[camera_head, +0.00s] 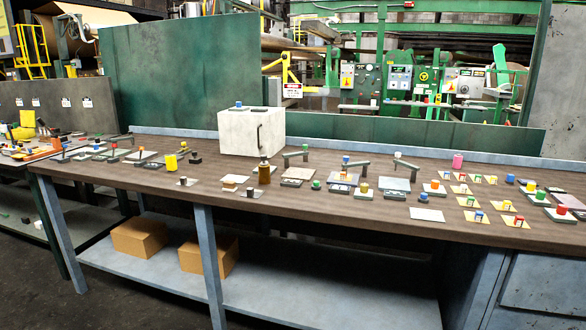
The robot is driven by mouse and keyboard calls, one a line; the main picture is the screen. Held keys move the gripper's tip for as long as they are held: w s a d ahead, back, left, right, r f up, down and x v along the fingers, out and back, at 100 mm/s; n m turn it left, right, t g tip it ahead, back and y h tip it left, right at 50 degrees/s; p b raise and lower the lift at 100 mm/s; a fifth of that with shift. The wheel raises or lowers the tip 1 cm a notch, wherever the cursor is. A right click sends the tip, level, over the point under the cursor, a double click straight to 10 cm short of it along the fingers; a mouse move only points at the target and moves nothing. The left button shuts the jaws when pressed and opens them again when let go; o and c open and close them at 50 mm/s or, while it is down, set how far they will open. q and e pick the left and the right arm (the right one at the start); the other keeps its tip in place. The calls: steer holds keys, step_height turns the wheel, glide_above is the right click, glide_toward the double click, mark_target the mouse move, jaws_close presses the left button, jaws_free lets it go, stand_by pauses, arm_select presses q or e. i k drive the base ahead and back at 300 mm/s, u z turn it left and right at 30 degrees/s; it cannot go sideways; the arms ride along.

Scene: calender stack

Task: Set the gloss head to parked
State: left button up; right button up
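Several small fixtures stand on a long brown workbench (330,219). I cannot tell which one is the gloss head; no label is readable at this size. Three fixtures have a grey arm reaching sideways over a flat plate: one at the centre (296,155), one right of it (356,163) with a blue knob, and one further right (405,164). A similar arm (122,138) shows at the left part of the bench. Neither of my grippers is in view.
A white box (252,132) with a dark handle stands at the bench's back. A brown bottle (264,173), a yellow cylinder (171,163) and a pink cylinder (457,161) stand upright. Small yellow cards (513,221) crowd the right. Two cardboard boxes (140,238) sit on the lower shelf.

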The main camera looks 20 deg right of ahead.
mark_target(347, 165)
steer(key=z, duration=0.75)
steer(key=i, duration=0.55)
steer(key=z, duration=0.55)
